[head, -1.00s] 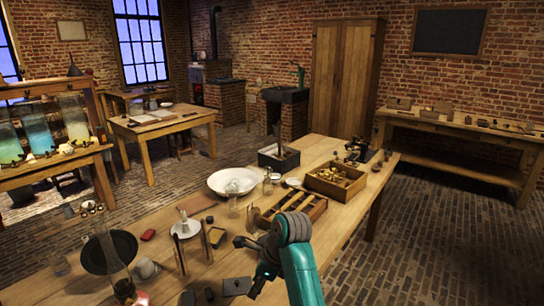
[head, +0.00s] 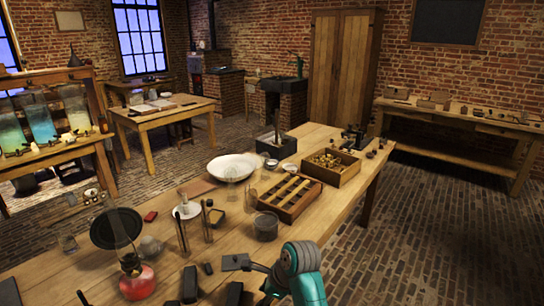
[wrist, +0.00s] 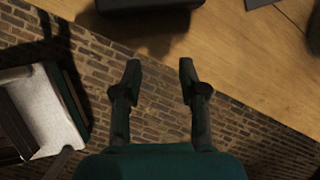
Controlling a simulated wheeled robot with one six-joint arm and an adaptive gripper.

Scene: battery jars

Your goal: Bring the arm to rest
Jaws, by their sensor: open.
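My arm (head: 304,275) shows at the bottom of the head view, in teal with grey joints, low by the near edge of the long wooden table (head: 345,205). Its gripper end is not clear in that view. In the wrist view my gripper (wrist: 160,68) has its two dark fingers apart with nothing between them. Below the fingers is the brick floor (wrist: 155,105), and the table edge runs diagonally past their tips.
The table holds a red-based glass vessel (head: 137,283), a white bowl (head: 232,167), a slotted wooden tray (head: 290,214), a box of brass parts (head: 345,175) and dark blocks (head: 190,284). A flat dark plate (head: 236,262) lies near my arm. Floor at right is clear.

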